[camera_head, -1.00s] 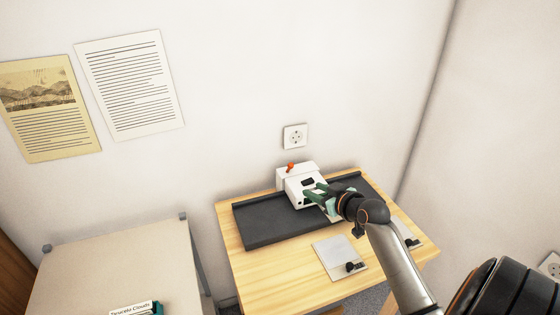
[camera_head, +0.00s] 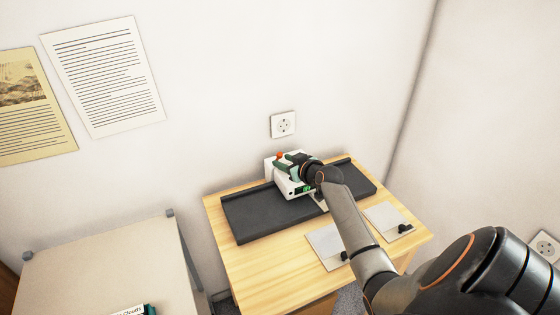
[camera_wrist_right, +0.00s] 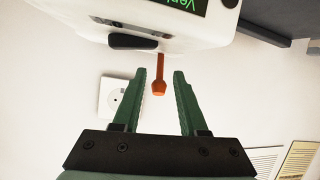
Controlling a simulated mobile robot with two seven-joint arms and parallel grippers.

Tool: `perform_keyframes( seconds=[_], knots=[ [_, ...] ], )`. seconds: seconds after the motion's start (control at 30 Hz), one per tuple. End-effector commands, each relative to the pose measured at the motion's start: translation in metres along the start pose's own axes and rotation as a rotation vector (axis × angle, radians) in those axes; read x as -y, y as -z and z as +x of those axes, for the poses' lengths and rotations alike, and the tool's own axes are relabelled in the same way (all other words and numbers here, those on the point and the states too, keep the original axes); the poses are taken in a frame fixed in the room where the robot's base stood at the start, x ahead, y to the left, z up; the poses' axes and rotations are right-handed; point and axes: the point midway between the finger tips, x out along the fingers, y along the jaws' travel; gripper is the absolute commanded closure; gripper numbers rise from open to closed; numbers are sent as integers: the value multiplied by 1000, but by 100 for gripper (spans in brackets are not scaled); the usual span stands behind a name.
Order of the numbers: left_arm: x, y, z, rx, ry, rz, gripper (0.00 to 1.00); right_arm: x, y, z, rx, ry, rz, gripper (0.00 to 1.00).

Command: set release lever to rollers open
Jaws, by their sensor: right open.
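The white machine (camera_head: 270,165) stands on the dark tray at the back of the wooden table. Its release lever shows as an orange knob (camera_head: 279,155) on top. In the right wrist view the orange lever (camera_wrist_right: 159,84) sticks out of the white housing (camera_wrist_right: 190,28), its tip between the two green fingers. My right gripper (camera_wrist_right: 161,80) is open, with a gap on both sides of the lever. In the head view my right gripper (camera_head: 284,160) is at the top of the machine and hides part of it. My left gripper is not in view.
The dark tray (camera_head: 250,220) spans the wooden table (camera_head: 265,270). Pale plates with black knobs lie in front, one plate (camera_head: 388,222) at the right. A wall socket (camera_head: 283,124) is close behind the machine. A beige table (camera_head: 100,265) stands left.

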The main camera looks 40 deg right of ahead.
Motion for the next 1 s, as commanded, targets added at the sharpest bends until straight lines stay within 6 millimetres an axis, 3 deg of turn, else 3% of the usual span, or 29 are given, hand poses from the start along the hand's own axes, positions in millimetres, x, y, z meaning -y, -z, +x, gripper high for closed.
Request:
perform_keyframes(
  seconds=[0.23, 0.63, 1.0],
  knots=[
    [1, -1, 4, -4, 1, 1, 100, 0, 0, 23, -1, 1, 1, 58],
    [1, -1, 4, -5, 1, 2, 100, 0, 0, 28, -1, 0, -1, 58],
    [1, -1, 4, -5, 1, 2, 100, 0, 0, 28, 0, 0, -1, 98]
  ],
)
